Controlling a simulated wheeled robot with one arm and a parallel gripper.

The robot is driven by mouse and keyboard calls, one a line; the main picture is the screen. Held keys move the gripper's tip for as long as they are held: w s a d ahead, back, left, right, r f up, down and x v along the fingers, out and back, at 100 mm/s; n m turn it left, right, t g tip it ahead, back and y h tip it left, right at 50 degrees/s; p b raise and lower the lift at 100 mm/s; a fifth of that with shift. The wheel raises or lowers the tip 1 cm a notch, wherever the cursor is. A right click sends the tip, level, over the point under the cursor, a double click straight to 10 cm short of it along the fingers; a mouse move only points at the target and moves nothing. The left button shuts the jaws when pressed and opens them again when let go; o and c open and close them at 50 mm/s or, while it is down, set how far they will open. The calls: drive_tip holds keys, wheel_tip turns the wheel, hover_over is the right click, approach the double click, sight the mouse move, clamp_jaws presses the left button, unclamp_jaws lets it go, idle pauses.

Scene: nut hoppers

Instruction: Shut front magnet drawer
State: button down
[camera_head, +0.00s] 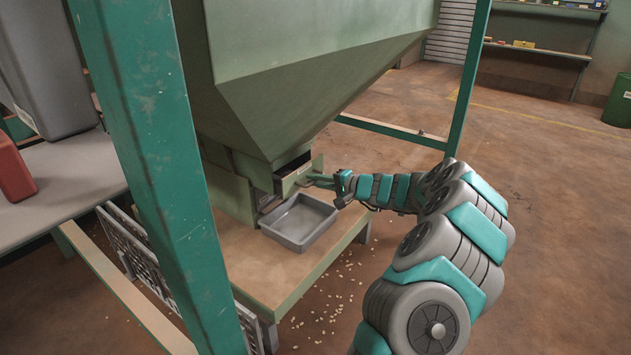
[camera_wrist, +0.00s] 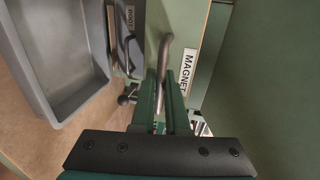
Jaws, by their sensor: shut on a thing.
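The front magnet drawer (camera_head: 296,177) sticks out of the housing under the green hopper, its dark open top showing. In the wrist view its green front (camera_wrist: 212,55) carries a white "MAGNET" label (camera_wrist: 188,66). Its grey metal bar handle (camera_wrist: 165,48) stands out from the front. My gripper (camera_head: 314,180) reaches the drawer from the right. In the wrist view my gripper (camera_wrist: 165,82) is shut on the handle.
A grey tray (camera_head: 298,243) sits on the wooden platform (camera_head: 265,275) just below the drawer. A green frame post (camera_head: 165,180) stands at the left. Another labelled part (camera_wrist: 128,35) lies beside the drawer. Pale pieces are scattered on the floor, which is open at the right.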

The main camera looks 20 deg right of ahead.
idle(0.4)
drive_tip(key=x, duration=0.2)
drive_tip(key=b+x, duration=0.1)
drive_tip(key=shift+w+a+r, duration=0.25)
drive_tip(key=shift+w+r, duration=0.1)
drive_tip(key=shift+w, duration=0.05)
drive_tip(key=c, duration=0.9)
unclamp_jaws()
drive_tip(key=shift+a, duration=0.1)
approach(304, 176)
drive_tip(key=shift+p+x, duration=0.45)
drive_tip(key=shift+x, duration=0.7)
